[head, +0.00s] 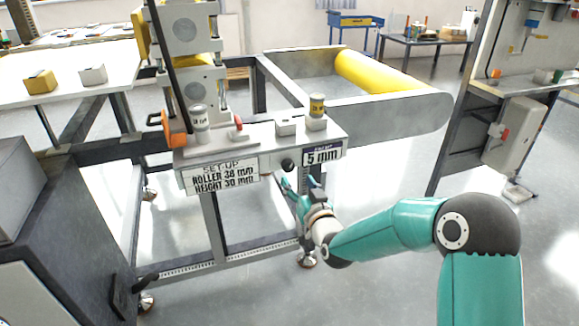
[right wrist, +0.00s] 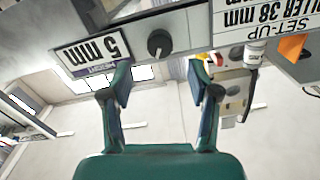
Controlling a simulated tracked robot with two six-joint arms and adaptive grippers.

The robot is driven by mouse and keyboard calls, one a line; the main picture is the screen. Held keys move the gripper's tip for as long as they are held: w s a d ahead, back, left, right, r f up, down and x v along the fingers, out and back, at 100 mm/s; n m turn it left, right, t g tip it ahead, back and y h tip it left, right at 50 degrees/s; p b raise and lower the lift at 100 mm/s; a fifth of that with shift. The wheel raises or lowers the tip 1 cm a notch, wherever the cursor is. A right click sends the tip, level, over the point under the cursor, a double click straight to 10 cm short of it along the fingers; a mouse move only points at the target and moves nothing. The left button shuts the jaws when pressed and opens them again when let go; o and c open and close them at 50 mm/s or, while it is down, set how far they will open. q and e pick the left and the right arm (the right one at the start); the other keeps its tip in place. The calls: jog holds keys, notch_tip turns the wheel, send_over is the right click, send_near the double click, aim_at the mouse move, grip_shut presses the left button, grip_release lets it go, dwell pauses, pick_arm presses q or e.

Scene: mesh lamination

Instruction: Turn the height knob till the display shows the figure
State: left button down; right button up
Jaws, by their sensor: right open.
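The black height knob (head: 288,165) is on the front of the machine's grey panel, just left of the height display (head: 323,156), which reads 5 mm. A set-up sign (head: 220,178) reads roller 38 mm and height 30 mm. My right gripper (head: 301,184) is just below the knob and display, apart from them. In the right wrist view its fingers (right wrist: 158,80) are spread and empty, with the knob (right wrist: 159,42) ahead between and beyond the tips. The display (right wrist: 92,52) appears upside down there. My left gripper is not in view.
An orange part (head: 172,131) is at the panel's left end. A yellow roll (head: 385,74) lies behind. The floor in front of the machine is clear.

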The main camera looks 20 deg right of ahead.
aim_at(289, 168)
jog(key=w, duration=0.8)
jog(key=shift+w+a, duration=0.1)
jog(key=shift+a, duration=0.05)
jog(key=shift+c, duration=0.4)
jog(key=shift+f, duration=0.1)
grip_shut()
